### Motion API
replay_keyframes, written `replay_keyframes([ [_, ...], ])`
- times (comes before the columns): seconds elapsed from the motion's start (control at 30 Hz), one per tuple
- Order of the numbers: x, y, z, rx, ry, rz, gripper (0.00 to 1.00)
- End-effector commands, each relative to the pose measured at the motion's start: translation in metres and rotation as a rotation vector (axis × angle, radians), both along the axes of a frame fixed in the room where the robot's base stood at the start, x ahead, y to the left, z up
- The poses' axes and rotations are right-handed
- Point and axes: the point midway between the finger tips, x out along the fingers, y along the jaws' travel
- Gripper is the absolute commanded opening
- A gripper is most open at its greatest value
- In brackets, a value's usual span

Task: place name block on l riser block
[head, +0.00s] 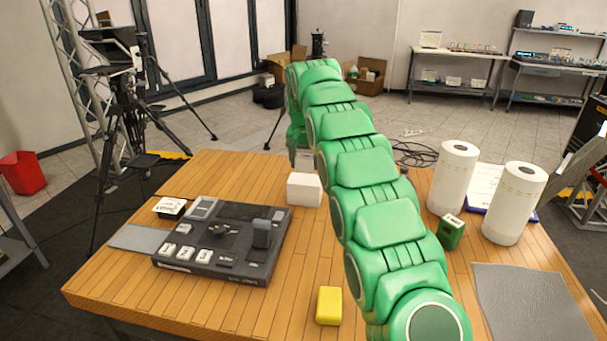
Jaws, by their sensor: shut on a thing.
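My green arm reaches away across the table (225,165) and bends down at its far end. My gripper (302,158) shows only as a small grey part beyond the table's middle, mostly hidden behind the arm. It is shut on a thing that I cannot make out. A plain white block (304,190) stands on the table, lower in the picture than the gripper; I cannot tell whether they touch. I cannot tell which visible block is the name block or the l riser block. A green block with a white label (451,231) stands right of the arm.
A dark control panel (222,240) lies on the left, with a small labelled box (171,207) and a grey mat (138,238) beside it. A yellow block (328,305) is at the front. Paper rolls (453,178) (514,203) stand right; a grey cloth (530,300) lies front right.

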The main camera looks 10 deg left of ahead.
Motion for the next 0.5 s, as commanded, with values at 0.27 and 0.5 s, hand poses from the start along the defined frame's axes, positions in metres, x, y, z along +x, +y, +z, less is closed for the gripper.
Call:
replay_keyframes([
  [0.27,0.015,0.006,-0.018,0.002,-0.002,0.0,0.33],
  [0.5,0.018,0.007,-0.023,0.001,0.0,0.0,0.33],
])
